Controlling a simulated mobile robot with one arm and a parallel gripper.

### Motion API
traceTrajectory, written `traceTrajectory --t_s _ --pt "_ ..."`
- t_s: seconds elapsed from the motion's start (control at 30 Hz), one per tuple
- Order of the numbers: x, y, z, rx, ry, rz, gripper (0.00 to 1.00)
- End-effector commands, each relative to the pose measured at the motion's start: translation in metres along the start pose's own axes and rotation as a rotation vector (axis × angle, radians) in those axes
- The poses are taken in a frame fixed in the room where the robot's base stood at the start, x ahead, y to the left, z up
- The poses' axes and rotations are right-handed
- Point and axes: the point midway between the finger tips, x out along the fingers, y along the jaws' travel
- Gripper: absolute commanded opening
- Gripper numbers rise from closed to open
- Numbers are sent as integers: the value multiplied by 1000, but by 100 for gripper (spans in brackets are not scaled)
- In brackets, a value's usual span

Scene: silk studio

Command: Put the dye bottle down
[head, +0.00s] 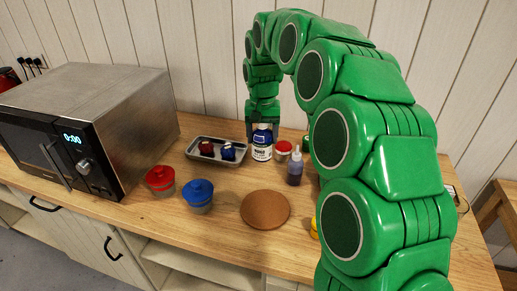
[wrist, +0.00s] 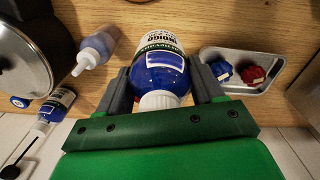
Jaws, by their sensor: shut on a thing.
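The dye bottle (head: 262,147) is blue with a white label reading "INDIGO" and a white cap. It is upright behind the cork mat, right of the metal tray. My gripper (head: 263,127) comes down from above and is shut on its upper part. In the wrist view the bottle (wrist: 162,62) sits between the two grey fingers of my gripper (wrist: 160,88), one on each side. Its base is hidden in the wrist view, and I cannot tell whether it touches the wooden counter (head: 225,222).
A metal tray (head: 193,154) with red and blue items is left of the bottle. A red-lidded jar (head: 283,151) and a squeeze bottle (head: 295,168) stand close on its right. A round cork mat (head: 265,210) lies in front.

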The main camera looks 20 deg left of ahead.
Motion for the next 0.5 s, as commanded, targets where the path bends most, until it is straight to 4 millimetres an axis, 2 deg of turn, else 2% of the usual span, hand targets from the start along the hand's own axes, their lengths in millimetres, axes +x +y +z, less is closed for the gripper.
traceTrajectory --t_s 0.2,0.5 --pt "26 -6 -20 -1 -4 1 25" --pt "51 -10 -42 0 -2 1 25"
